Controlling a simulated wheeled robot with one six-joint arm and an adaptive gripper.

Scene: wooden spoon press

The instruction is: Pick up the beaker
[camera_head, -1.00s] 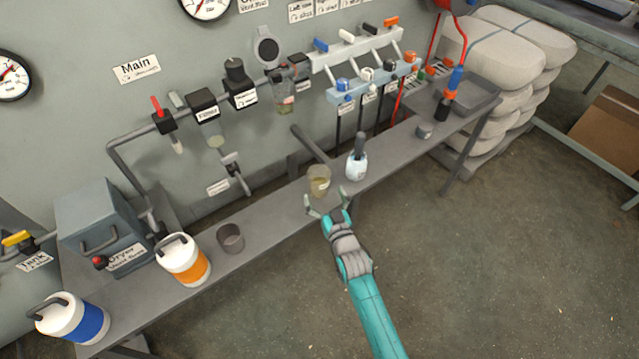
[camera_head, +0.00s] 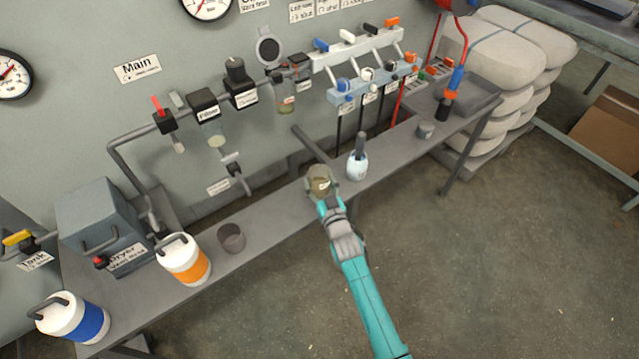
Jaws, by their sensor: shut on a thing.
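The beaker (camera_head: 320,177) is a small container with a yellowish-brown tint and a pale label. It is at the middle of the narrow grey bench, near the front edge. My gripper (camera_head: 322,188) is shut on the beaker from the front, with its fingers on both sides of it. The fingers and the teal wrist hide the beaker's lower part. I cannot tell whether its base touches the bench.
A grey pot (camera_head: 231,238) and an orange-banded jug (camera_head: 183,260) stand to the left on the bench (camera_head: 278,208). Pipes and valves line the wall behind.

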